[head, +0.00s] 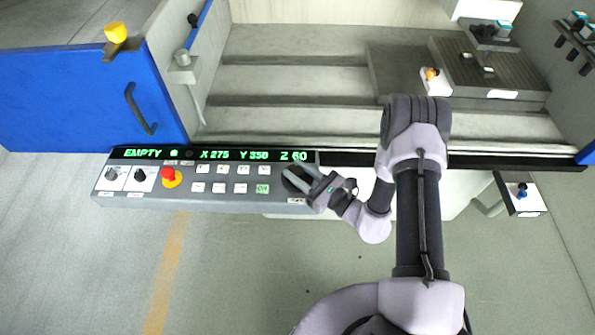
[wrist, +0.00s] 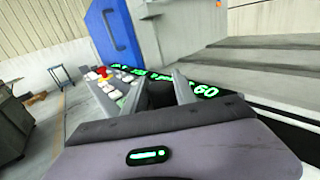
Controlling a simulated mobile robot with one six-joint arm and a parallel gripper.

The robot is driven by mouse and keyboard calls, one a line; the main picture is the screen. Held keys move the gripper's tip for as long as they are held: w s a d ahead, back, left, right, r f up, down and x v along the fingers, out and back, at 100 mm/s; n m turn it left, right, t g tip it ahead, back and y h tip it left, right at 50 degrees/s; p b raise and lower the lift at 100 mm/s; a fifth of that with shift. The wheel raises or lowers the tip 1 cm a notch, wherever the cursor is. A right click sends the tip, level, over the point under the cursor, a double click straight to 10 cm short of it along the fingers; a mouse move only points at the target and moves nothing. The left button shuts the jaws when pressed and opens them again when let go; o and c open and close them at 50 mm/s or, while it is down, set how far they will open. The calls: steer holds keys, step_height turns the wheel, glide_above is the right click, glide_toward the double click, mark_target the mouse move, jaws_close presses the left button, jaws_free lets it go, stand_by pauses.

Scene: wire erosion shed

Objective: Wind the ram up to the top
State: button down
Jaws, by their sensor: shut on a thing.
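The control panel (head: 215,204) runs along the front of the machine. Its green display (head: 225,155) reads EMPTY, X 275, Y 350, Z 60. My gripper (head: 297,178) is at the panel's right end, its fingers shut on a dark round knob (head: 287,181). A small label, too small to read, sits just below the knob. In the wrist view my gripper (wrist: 165,88) has the dark knob (wrist: 160,96) between its two grey fingers, which hide part of it. I cannot pick out the ram in either view.
A red stop button (head: 169,175), two dials and several white keys are on the panel's left and middle. A blue door (head: 80,100) stands open at left. The stepped grey tank (head: 290,80) lies behind the panel. Floor in front is clear.

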steer(key=n+g+y+b, duration=0.1)
steer(key=n+g, duration=0.1)
steer(key=n+g+y+b, duration=0.1)
steer(key=g+y, duration=0.1)
steer(key=g, duration=0.1)
steer(key=shift+w+f+n, duration=0.1)
steer(key=shift+f+n, duration=0.1)
steer(key=shift+n, duration=0.2)
steer(key=n+g+b, duration=0.2)
steer(key=g, duration=0.1)
steer(key=n+g+y+b, duration=0.1)
steer(key=n+g+b, duration=0.1)
steer(key=g+b, duration=0.1)
steer(key=shift+f+n+g, duration=0.1)
steer(key=shift+n+g, duration=0.2)
steer(key=shift+g, duration=0.3)
steer(key=n+g+b, duration=0.2)
steer(key=g, duration=0.1)
steer(key=n+g+b, duration=0.1)
steer(key=g, duration=0.1)
steer(key=shift+n+g+h+b, duration=0.3)
steer(key=shift+n+g+b, duration=0.05)
steer(key=shift+n+g, duration=0.05)
steer(key=shift+r+n+g+h+b, duration=0.25)
steer(key=shift+n+g+h+b, duration=0.3)
steer(key=shift+n+g, duration=0.4)
steer(key=shift+g, duration=0.45)
steer(key=c, duration=1)
jaws_free()
steer(key=shift+a, duration=0.1)
